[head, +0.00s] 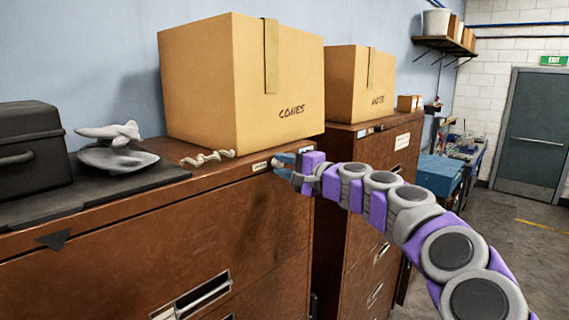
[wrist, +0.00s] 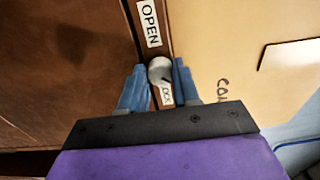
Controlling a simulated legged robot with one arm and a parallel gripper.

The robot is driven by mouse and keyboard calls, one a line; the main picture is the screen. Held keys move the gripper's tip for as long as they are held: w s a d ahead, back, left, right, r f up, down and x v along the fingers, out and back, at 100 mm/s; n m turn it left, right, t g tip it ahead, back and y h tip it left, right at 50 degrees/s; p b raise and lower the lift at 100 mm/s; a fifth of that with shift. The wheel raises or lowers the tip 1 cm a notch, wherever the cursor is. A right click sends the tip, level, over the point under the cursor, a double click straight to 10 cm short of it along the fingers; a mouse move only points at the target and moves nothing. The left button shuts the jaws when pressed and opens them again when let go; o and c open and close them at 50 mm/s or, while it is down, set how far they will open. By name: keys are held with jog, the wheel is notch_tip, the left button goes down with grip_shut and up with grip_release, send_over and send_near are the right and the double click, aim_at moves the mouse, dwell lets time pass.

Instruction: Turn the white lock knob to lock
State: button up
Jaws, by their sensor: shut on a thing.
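The white lock knob (wrist: 158,68) is on the top front edge of the brown cabinet (head: 230,215). In the wrist view it sits between the two blue fingertips of my gripper (wrist: 159,76), which is shut on it. A white OPEN label (wrist: 150,24) is beyond the knob. A LOCK label (wrist: 166,96) lies on the near side, between the fingers, and is partly covered. In the head view my gripper (head: 284,168) is at the cabinet's upper right front corner. The fingers hide the knob there. The knob's exact turn angle is hard to tell.
A cardboard box marked CONES (head: 240,85) stands on the cabinet just behind the gripper. A second box (head: 360,85) stands on another cabinet to the right. Open floor lies at the right.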

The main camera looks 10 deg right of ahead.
jog(key=shift+f, duration=0.15)
jog(key=o, duration=1.1)
jog(key=shift+w+d, duration=0.1)
jog(key=shift+w, duration=0.15)
jog(key=shift+c, duration=0.2)
jog(key=shift+s, duration=0.2)
jog(key=b+v, duration=0.2)
jog(key=v, duration=1.5)
jog(key=shift+d, duration=0.2)
